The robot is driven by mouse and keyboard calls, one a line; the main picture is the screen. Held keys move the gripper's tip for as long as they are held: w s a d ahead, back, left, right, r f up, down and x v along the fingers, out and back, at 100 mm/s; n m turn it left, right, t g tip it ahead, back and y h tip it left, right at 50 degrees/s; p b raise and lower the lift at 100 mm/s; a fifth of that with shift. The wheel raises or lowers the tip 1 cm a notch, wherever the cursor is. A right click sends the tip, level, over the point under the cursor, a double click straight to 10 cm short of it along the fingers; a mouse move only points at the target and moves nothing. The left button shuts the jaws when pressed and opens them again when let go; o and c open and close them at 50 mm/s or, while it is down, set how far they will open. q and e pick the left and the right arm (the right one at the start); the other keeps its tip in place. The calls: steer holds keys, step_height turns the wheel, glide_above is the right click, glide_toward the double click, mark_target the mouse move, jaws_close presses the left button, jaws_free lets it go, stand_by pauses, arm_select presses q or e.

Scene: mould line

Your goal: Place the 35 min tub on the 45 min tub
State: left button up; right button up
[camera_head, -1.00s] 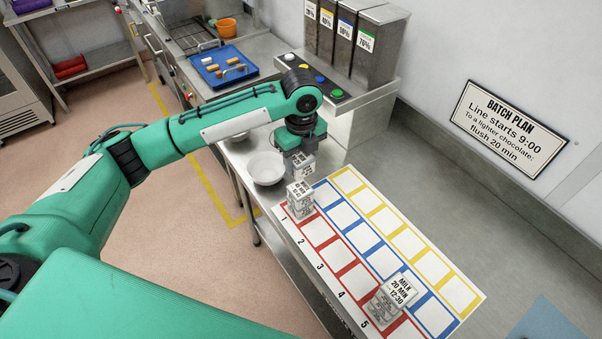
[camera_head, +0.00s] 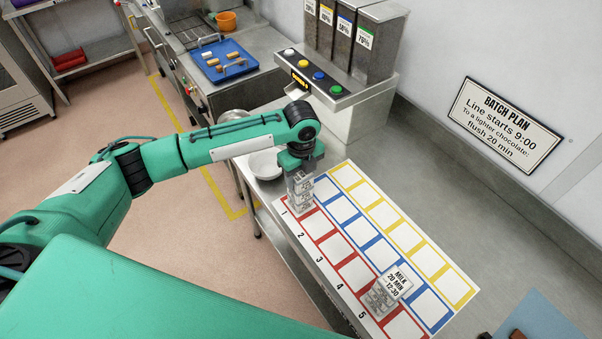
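My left gripper (camera_head: 301,167) points down over the red-framed square 1 at the mat's left end. It appears shut on a clear tub with a white label (camera_head: 300,184), whose print is too small to read. Directly below is another labelled tub (camera_head: 301,205), standing on square 1. The held tub is in line with it; I cannot tell whether they touch. I cannot read which is the 35 min and which the 45 min tub. A tub stack with a MILK 20 MIN 12:30 label (camera_head: 397,281) stands near red squares 4 and 5. My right gripper is out of view.
The white mat (camera_head: 476,290) has red, blue and yellow squares, mostly empty. A white bowl (camera_head: 264,165) sits just left of the gripper. A button panel (camera_head: 329,90) and several tall dispensers (camera_head: 377,50) stand behind. A blue tray (camera_head: 228,70) lies farther back.

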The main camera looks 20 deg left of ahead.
mark_target(301, 173)
arm_select(q)
steer(key=o, duration=0.3)
steer(key=shift+o, duration=0.2)
steer(key=shift+r, duration=0.15)
steer(key=shift+r, duration=0.3)
step_height(301, 173, up, 12)
steer(key=b, duration=0.4)
steer(key=shift+f+b, duration=0.25)
steer(key=shift+b, duration=0.05)
